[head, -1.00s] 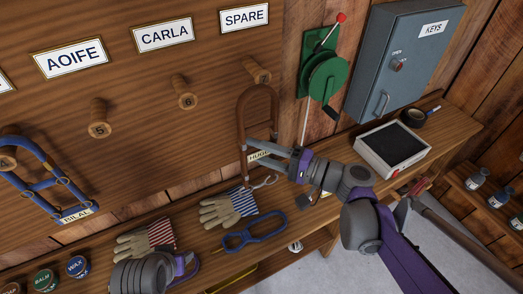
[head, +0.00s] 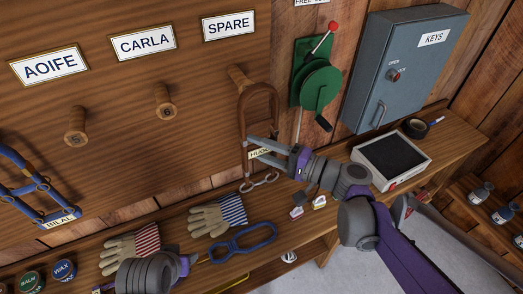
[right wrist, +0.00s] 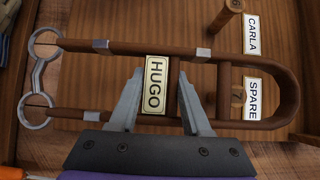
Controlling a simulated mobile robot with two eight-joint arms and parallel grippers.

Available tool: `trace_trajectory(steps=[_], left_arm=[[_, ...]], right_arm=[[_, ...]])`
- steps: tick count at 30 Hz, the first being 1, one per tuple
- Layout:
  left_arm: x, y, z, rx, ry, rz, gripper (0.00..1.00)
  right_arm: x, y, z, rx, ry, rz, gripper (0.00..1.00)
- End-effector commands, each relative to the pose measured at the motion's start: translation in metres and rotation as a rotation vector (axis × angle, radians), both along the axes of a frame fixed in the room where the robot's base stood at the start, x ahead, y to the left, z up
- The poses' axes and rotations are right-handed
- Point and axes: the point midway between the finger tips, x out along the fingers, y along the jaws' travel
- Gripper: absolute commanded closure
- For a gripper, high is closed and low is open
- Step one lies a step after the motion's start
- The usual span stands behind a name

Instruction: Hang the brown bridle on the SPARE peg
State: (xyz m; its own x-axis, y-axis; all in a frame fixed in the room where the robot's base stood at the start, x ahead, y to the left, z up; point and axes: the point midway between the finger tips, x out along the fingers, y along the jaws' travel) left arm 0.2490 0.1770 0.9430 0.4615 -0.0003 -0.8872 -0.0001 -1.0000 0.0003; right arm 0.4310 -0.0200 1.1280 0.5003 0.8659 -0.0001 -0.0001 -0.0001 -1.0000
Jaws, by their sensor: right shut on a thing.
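My right gripper (head: 264,147) is shut on the brown bridle (head: 242,115) at its HUGO name plate (head: 259,153). The bridle hangs upright, its rounded top up and its metal bit (head: 259,182) down. The SPARE peg (head: 238,77) is bare wood below the SPARE sign (head: 229,25). In the head view the bridle's top is just right of and below the peg's tip. In the right wrist view the bridle (right wrist: 285,85) lies across the picture, the SPARE sign (right wrist: 253,97) behind its top loop. Depth to the peg is unclear. My left gripper (head: 185,265) shows only partly, low down.
The CARLA peg (head: 165,100) is empty. A blue bridle (head: 35,190) hangs at far left. A green winch (head: 318,88) and a grey key cabinet (head: 410,65) are right of the peg. Gloves (head: 217,215) and blue tack (head: 243,243) lie on the shelf below.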

Motion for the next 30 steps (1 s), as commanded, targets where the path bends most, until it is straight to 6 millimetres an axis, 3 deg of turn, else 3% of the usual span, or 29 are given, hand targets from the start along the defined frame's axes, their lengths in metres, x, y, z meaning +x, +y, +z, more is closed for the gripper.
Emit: trace_trajectory(steps=[30], left_arm=[[-0.004, 0.000, -0.013, 0.000, 0.008, 0.000, 0.50]], right_arm=[[0.054, 0.023, -0.005, 0.002, 0.000, 0.001, 1.00]])
